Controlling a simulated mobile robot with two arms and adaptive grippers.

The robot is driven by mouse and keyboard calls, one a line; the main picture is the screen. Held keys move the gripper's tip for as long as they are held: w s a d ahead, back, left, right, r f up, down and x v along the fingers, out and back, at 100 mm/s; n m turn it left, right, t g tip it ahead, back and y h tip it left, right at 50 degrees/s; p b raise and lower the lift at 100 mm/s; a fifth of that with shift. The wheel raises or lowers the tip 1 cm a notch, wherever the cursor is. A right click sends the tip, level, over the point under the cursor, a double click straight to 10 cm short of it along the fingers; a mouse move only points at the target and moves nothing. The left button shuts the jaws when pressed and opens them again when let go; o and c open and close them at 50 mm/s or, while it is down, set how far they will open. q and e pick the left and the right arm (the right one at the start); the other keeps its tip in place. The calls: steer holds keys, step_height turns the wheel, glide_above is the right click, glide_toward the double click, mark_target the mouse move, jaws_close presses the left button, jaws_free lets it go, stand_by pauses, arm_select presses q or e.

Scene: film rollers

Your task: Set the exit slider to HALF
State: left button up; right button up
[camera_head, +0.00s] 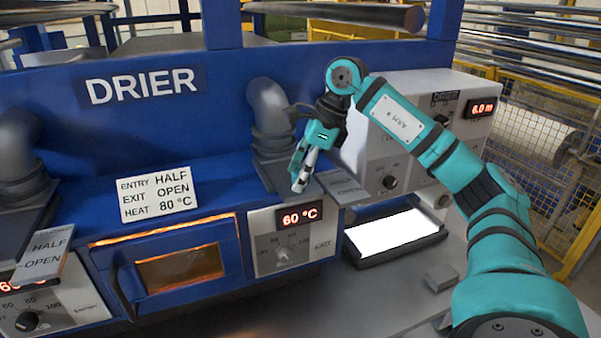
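The exit slider's plate (344,188) lies to the right of the right-hand pipe, with small lettering that looks like HALF and OPEN but is hard to read. My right gripper (299,184) points down over the left end of this plate, beside the pipe's base (274,171). Its fingers look close together, but whether they touch or hold anything cannot be made out. The slider's handle and exact setting are hidden or too small to tell. A white card (156,196) reads ENTRY HALF, EXIT OPEN, HEAT 80 °C. My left gripper is out of view.
The exit panel (287,250) has a knob and a 60 °C display. The drier window (180,268) is to its left. The entry slider's plate (42,252) is at the far left. A bright lit tray (396,233) and grey block (441,277) lie right.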

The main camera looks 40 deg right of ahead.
steer(key=shift+o, duration=0.2)
steer(key=shift+r, duration=0.1)
steer(key=v, duration=1.2)
stand_by(0.3)
